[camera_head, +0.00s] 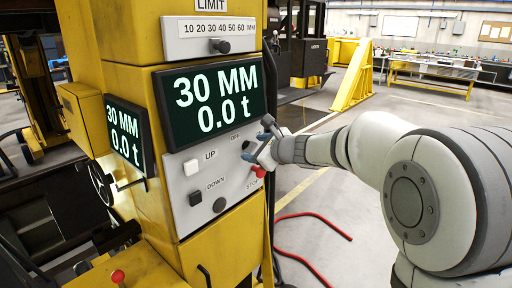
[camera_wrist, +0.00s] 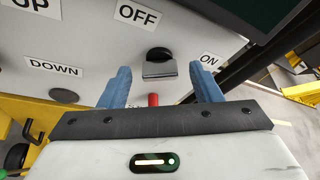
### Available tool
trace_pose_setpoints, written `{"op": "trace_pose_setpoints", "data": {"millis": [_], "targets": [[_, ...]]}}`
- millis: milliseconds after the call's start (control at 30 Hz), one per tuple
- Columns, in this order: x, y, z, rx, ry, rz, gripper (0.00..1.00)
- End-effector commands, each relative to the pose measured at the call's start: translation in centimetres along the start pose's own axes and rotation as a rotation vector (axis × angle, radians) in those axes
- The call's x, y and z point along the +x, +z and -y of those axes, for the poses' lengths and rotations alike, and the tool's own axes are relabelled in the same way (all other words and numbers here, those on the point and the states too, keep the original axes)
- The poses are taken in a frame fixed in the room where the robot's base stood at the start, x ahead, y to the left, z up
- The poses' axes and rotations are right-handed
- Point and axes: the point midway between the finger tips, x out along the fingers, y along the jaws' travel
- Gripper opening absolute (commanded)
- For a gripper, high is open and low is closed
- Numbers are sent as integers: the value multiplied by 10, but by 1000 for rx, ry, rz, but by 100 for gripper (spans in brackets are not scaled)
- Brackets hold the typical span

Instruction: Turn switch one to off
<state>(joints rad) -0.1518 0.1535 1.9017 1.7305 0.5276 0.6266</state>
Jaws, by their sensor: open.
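Switch one appears to be the dark rotary knob (camera_wrist: 159,55) with a grey front, on the light panel between an OFF label (camera_wrist: 138,15) and an ON label (camera_wrist: 210,61). Which label it points to I cannot tell. In the wrist view my gripper (camera_wrist: 160,68) is open, with its blue fingers on either side of the knob; contact is not clear. In the head view my gripper (camera_head: 262,152) is at the panel's right side and hides part of the knob and the ON label.
A red stop button (camera_head: 258,171) sits just below my gripper. The panel also has a white UP button (camera_head: 191,168) and a dark DOWN button (camera_head: 195,198). A display (camera_head: 212,100) above reads 30 MM and 0.0 t. Red hoses (camera_head: 320,222) lie on the floor at right.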

Motion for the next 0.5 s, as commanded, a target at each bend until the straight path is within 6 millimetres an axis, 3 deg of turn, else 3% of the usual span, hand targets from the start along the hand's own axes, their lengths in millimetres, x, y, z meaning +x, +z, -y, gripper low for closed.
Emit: {"op": "trace_pose_setpoints", "data": {"millis": [367,500], "targets": [[10,0,0,-1,0,0,58],[10,0,0,-1,0,0,49]]}}
